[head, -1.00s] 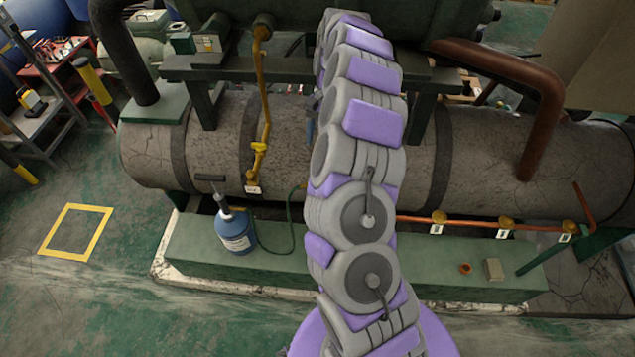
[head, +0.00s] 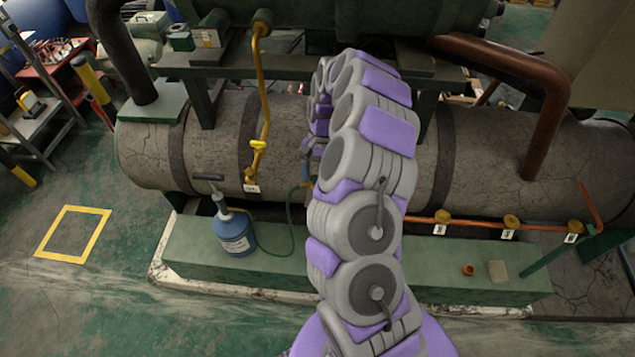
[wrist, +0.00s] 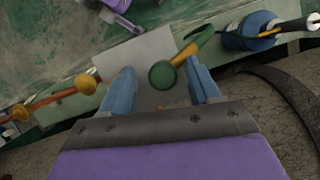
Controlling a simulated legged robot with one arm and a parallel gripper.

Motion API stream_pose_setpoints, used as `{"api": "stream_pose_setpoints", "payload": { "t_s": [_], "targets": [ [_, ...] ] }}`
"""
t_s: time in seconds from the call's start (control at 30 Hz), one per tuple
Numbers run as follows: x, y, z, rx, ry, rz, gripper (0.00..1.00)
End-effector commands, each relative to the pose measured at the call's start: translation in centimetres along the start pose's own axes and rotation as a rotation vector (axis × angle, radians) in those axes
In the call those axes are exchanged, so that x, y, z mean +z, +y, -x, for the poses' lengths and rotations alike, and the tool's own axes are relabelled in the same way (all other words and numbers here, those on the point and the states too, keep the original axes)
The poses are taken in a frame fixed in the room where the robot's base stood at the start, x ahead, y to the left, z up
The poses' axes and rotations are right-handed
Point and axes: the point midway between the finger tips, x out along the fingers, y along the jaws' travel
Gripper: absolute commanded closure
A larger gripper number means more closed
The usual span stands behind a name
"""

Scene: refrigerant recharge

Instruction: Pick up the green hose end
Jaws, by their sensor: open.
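The green hose (head: 292,222) runs from the blue bottle (head: 234,234) along the green base and up to my gripper (head: 305,178). In the wrist view, the hose end (wrist: 162,75) has a round green face and a brass-coloured collar. It shows between the two blue fingers of my gripper (wrist: 160,90), nearer the right finger. The fingers are apart and not closed on it. Whether the right finger touches it, I cannot tell. In the head view my arm hides part of this area.
The large grey cylinder (head: 480,165) lies just behind. A yellow pipe with a valve (head: 258,146) stands to the left. A copper pipe with several tagged valves (head: 442,217) runs at the right. The green base (head: 400,275) has some free room in front.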

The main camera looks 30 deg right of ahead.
Motion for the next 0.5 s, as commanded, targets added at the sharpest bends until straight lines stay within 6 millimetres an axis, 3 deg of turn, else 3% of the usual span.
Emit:
{"api": "stream_pose_setpoints", "payload": {
  "t_s": [0.27,0.5],
  "targets": [
    [-0.17,0.20,-0.46,-0.002,-0.002,0.001,0.40],
    [-0.31,0.33,-0.44,-0.004,-0.004,0.001,0.63]
  ]
}}
